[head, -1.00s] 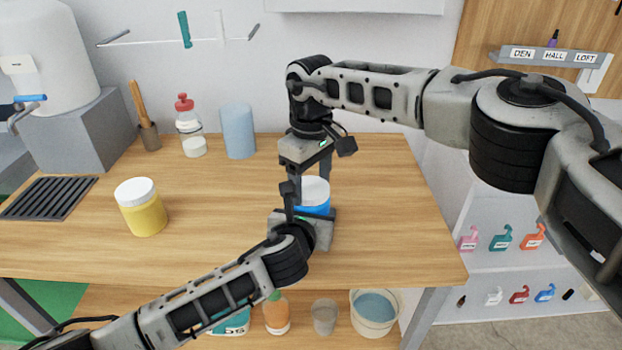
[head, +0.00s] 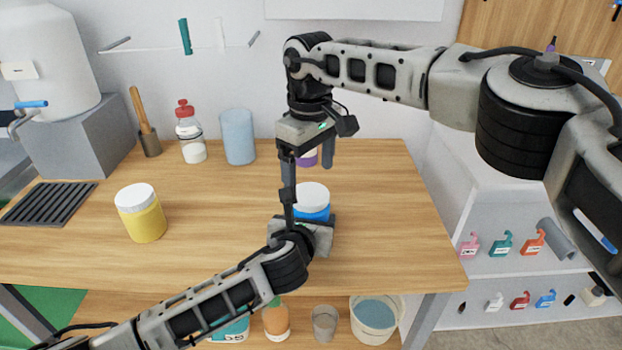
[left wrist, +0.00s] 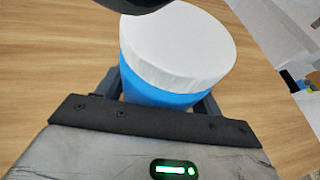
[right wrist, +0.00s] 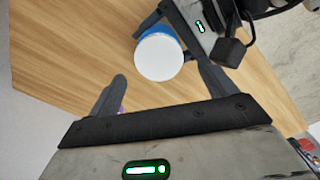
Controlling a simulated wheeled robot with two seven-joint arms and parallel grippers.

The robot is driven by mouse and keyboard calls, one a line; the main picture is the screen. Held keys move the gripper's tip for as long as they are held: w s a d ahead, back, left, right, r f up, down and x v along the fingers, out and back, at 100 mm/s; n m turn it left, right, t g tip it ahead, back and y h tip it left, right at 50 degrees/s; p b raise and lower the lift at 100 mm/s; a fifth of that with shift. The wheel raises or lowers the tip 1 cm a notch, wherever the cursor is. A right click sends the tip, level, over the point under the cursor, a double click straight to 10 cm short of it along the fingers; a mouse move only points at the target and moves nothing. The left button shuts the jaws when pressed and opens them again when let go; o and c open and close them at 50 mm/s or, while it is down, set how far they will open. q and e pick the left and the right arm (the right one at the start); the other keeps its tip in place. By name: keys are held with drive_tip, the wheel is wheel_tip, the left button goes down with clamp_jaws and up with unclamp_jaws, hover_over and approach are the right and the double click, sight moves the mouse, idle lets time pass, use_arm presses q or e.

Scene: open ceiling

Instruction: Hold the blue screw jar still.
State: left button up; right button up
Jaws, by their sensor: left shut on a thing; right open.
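The blue screw jar (head: 316,214) stands upright on the wooden table with its white lid (head: 312,195) on. My left gripper (head: 311,217) is shut around the jar's blue body, low at the table. The left wrist view shows the blue body (left wrist: 150,92) between its fingers, below the white lid (left wrist: 180,48). My right gripper (head: 308,172) points down above the jar, open and empty, apart from the lid. In the right wrist view the lid (right wrist: 158,57) lies between and beyond the spread fingers. The far side of the jar is hidden.
A yellow jar with a white lid (head: 142,214) stands left on the table (head: 225,225). A purple object (head: 307,159) is partly hidden behind my right gripper. A blue cup (head: 238,137) and a red-topped bottle (head: 190,132) stand at the back. The table's right side is clear.

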use_arm(q)
drive_tip(key=shift+a+f, duration=0.1)
drive_tip(key=shift+f, duration=0.05)
use_arm(e)
drive_tip(key=shift+r, duration=0.15)
drive_tip(key=shift+c, duration=1.4)
drive_tip(key=n, duration=0.4)
drive_tip(key=shift+r, duration=0.2)
drive_tip(key=n, duration=0.5)
drive_tip(key=shift+a+r, duration=0.1)
drive_tip(key=shift+r, duration=0.1)
drive_tip(key=n, duration=0.5)
drive_tip(key=shift+r, duration=0.2)
drive_tip(key=n, duration=0.5)
drive_tip(key=shift+a+r, duration=0.1)
drive_tip(key=shift+r, duration=0.1)
drive_tip(key=n, duration=0.5)
drive_tip(key=shift+w+r, duration=0.1)
drive_tip(key=shift+r, duration=0.1)
drive_tip(key=n, duration=0.4)
drive_tip(key=shift+r+n, duration=0.2)
drive_tip(key=shift+n, duration=0.2)
drive_tip(key=n, duration=0.4)
drive_tip(key=shift+r+n, duration=0.15)
drive_tip(key=shift+n, duration=0.25)
drive_tip(key=n, duration=0.5)
drive_tip(key=shift+d+r+n, duration=0.2)
drive_tip(key=shift+n, duration=0.2)
